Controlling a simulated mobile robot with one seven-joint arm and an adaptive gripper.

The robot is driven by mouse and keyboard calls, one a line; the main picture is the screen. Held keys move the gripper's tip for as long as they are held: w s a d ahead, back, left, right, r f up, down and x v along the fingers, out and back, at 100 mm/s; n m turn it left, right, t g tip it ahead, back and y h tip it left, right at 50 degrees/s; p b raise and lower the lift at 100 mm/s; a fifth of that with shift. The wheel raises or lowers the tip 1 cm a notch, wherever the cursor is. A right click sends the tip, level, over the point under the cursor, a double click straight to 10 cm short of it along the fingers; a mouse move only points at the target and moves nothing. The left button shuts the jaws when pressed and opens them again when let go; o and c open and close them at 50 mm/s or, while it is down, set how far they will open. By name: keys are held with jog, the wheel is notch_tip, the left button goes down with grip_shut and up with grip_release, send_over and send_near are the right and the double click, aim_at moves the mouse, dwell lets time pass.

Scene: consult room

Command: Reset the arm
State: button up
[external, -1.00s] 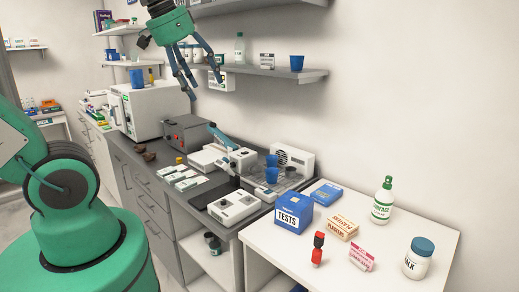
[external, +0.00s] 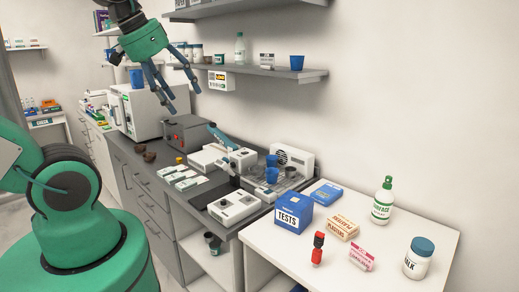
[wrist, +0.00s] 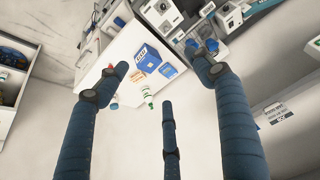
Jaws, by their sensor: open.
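My gripper (external: 182,98) is open and empty in the external view. It hangs in the air above the grey counter (external: 188,222), in front of the wall shelf and near the white box-shaped appliance (external: 150,108). Its blue-grey fingers point down and to the right. In the wrist view my gripper (wrist: 165,85) shows its fingers spread wide with nothing between them. The blue TESTS box (wrist: 144,57) and the white table (wrist: 120,50) lie well beyond the fingertips.
A wall shelf (external: 312,76) with a blue cup (external: 297,63) runs behind the gripper. The counter holds a grey-and-red device (external: 188,134) and several instruments. The white table (external: 290,262) at right holds the TESTS box (external: 293,212), bottles and small boxes. Air above that table is clear.

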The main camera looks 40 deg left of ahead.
notch_tip(320, 180, down, 10)
jog(key=b, duration=0.9)
jog(key=shift+f+b, duration=0.15)
jog(key=shift+b, duration=0.25)
